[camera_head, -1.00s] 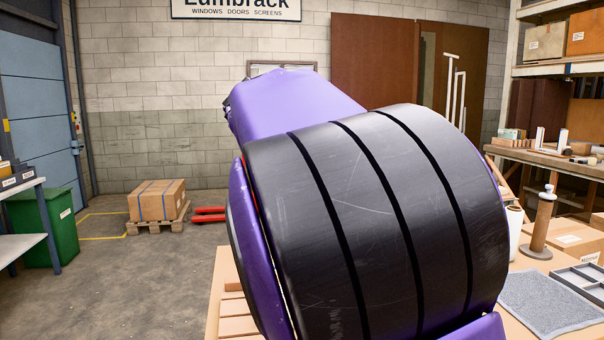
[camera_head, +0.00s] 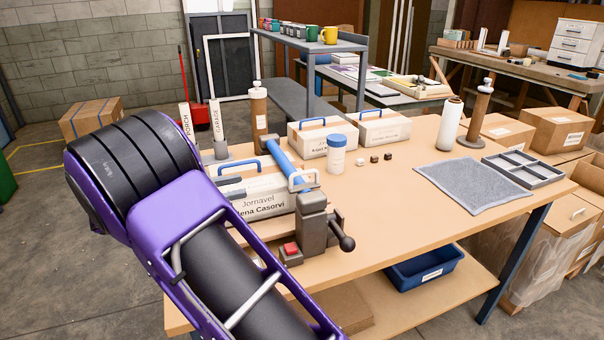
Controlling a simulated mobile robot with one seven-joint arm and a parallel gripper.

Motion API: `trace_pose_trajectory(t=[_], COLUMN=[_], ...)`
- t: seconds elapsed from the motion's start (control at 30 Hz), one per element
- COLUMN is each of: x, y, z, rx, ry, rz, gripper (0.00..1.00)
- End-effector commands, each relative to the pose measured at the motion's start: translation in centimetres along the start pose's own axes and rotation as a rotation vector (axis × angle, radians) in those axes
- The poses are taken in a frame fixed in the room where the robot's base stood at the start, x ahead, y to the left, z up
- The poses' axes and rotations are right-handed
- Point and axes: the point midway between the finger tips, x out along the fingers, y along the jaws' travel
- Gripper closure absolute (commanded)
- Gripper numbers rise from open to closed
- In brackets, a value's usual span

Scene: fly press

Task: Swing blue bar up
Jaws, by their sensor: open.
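The blue bar (camera_head: 283,155) is a thick rod on the grey press (camera_head: 312,222). It slants from the press head up and left in the picture, over the right end of a white labelled box (camera_head: 262,205). The rest of my gripper is hidden behind the arm.
The wooden bench (camera_head: 420,215) has free room right of the press. A blue-lidded jar (camera_head: 337,155), small dark blocks and two white boxes with blue handles (camera_head: 320,135) stand behind. A grey mat (camera_head: 472,180) and divided tray (camera_head: 523,170) lie at right.

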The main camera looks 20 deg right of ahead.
Motion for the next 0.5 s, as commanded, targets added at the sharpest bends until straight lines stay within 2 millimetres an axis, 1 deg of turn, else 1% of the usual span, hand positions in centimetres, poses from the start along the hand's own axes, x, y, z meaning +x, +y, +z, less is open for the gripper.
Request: trace_pose_trajectory(t=[0.03, 0.5], x=[1.0, 11.2], y=[-0.1, -0.1], z=[0.0, -0.1], rx=[0.000, 0.004], ry=[0.000, 0.003], rz=[-0.003, -0.005], gripper=[0.58, 0.58])
